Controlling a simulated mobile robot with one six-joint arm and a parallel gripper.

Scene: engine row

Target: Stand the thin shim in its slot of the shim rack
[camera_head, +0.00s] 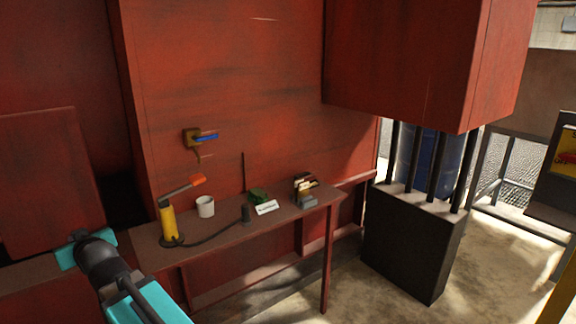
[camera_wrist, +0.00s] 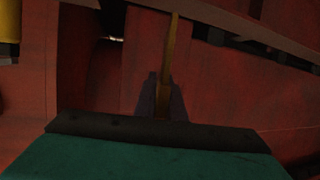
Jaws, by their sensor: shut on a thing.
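My gripper (camera_wrist: 162,84) shows in the wrist view, its two dark fingers shut on a thin, brownish-yellow strip (camera_wrist: 171,48), which looks like the thin shim. The strip points away from the fingers toward the top of the picture, seen nearly edge-on. In the head view only my teal and black arm shows at the lower left; the fingers and strip cannot be made out there. A small grey holder with cream and dark upright pieces (camera_head: 306,191), probably the shim rack, stands at the right end of the bench. My arm is well apart from it. Its slots are too small to tell.
The narrow bench (camera_head: 225,229) carries a yellow lever tool (camera_head: 167,224) with a black hose, a white cup (camera_head: 205,207), a green object (camera_head: 257,195) and a white label (camera_head: 266,207). A blue-handled valve (camera_head: 205,136) juts from the red wall.

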